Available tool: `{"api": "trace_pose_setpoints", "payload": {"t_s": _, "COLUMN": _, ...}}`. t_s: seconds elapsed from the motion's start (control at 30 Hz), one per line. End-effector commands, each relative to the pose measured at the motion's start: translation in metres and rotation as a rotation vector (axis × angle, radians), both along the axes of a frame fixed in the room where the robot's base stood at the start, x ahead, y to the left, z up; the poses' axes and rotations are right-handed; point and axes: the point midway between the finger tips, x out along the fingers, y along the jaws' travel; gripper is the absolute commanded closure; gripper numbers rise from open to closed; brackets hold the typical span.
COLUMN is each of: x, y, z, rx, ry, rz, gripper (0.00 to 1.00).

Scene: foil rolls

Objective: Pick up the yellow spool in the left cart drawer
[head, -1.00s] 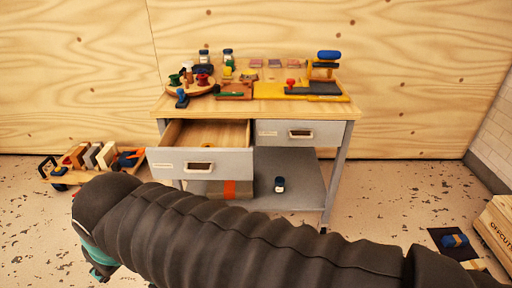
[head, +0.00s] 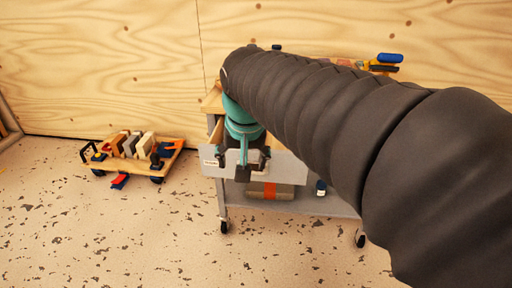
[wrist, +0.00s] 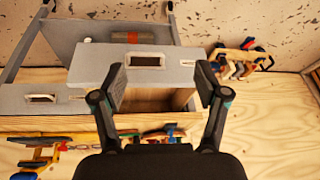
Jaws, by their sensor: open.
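The left cart drawer is pulled open; its grey front (head: 210,157) shows in the head view behind my gripper (head: 243,160). In the wrist view, the drawer front (wrist: 120,62) with its handle slot and part of the bare wooden inside (wrist: 150,99) appear upside down between my fingers. My gripper (wrist: 160,77) is open, with nothing between its fingers, over the drawer area. I cannot make out the yellow spool in either current view. My arm hides most of the drawer inside in the head view, and the drawer front and fingers hide part of it in the wrist view.
The cart's lower shelf (head: 300,205) holds a box with an orange band (head: 270,190) and a small dark bottle (head: 320,188). The floor in front is clear.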

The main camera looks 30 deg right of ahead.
Motion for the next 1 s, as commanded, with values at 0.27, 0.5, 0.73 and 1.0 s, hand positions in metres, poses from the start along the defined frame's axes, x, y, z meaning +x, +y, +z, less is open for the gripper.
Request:
{"api": "trace_pose_setpoints", "payload": {"t_s": 0.27, "x": 0.091, "y": -0.046, "z": 0.016, "rx": 0.055, "ry": 0.102, "rz": -0.352, "gripper": 0.26}}
{"api": "trace_pose_setpoints", "payload": {"t_s": 0.5, "x": 0.152, "y": -0.087, "z": 0.009, "rx": 0.077, "ry": 0.164, "rz": -0.624, "gripper": 0.26}}
{"api": "trace_pose_setpoints", "payload": {"t_s": 0.73, "x": 0.177, "y": -0.107, "z": 0.001, "rx": 0.082, "ry": 0.189, "rz": -0.75, "gripper": 0.26}}
{"api": "trace_pose_setpoints", "payload": {"t_s": 1.0, "x": 0.181, "y": -0.113, "z": -0.034, "rx": 0.083, "ry": 0.193, "rz": -0.766, "gripper": 0.26}}
